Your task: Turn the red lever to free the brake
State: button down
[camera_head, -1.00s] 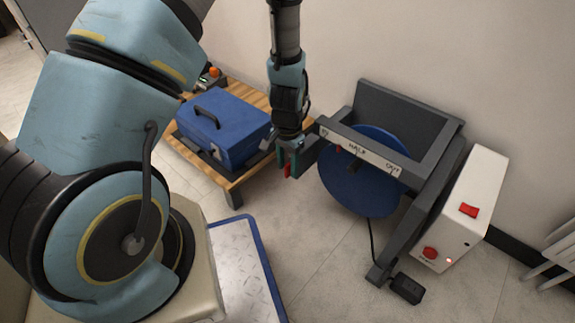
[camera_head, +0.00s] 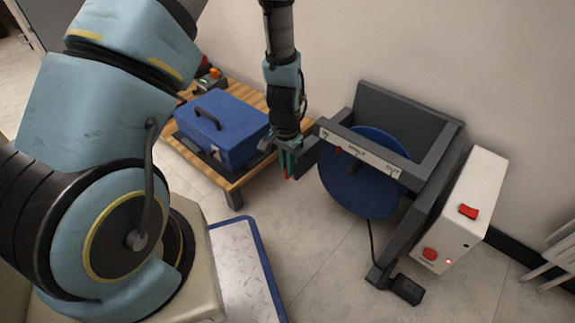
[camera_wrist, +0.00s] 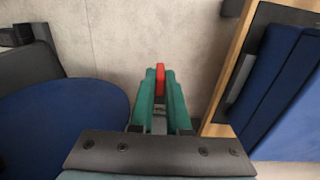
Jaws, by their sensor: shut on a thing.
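The red lever (camera_wrist: 160,78) shows between my fingertips in the wrist view, and as a small red end below them in the head view (camera_head: 286,177). My gripper (camera_head: 288,160) is shut on it, with its green fingers (camera_wrist: 160,95) on both sides. The lever stands at the left end of the grey frame, which carries a blue disc (camera_head: 350,190) and a white strip with lettering. The disc also shows at the left of the wrist view (camera_wrist: 60,120). The lever's lower part and mount are hidden by my fingers.
A wooden table (camera_head: 235,183) with a blue case (camera_head: 225,130) stands left of the frame. A white box (camera_head: 470,195) with red controls is on the frame's right. A black pedal (camera_head: 407,290) lies on the floor. A blue-edged plate (camera_head: 245,262) is in front.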

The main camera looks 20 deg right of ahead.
jog(key=shift+w+r, duration=0.1)
jog(key=shift+w, duration=0.05)
jog(key=shift+w+a+f+g+h+p, duration=0.1)
jog(key=shift+w+f+g+h+p, duration=0.2)
jog(key=shift+g+h, duration=1)
jog(key=shift+w+a+f+g+h+p, duration=0.15)
jog(key=shift+w+g+h+p, duration=0.3)
jog(key=shift+g, duration=1.45)
jog(key=shift+w+a+f+g+h+p, duration=0.15)
jog(key=shift+f+g+h+p, duration=0.15)
jog(key=shift+g+h, duration=1.05)
jog(key=shift+g, duration=0.45)
jog(key=shift+d, duration=0.1)
jog(key=c, duration=0.9)
grip_release()
jog(key=shift+r, duration=0.1)
jog(key=shift+y, duration=0.3)
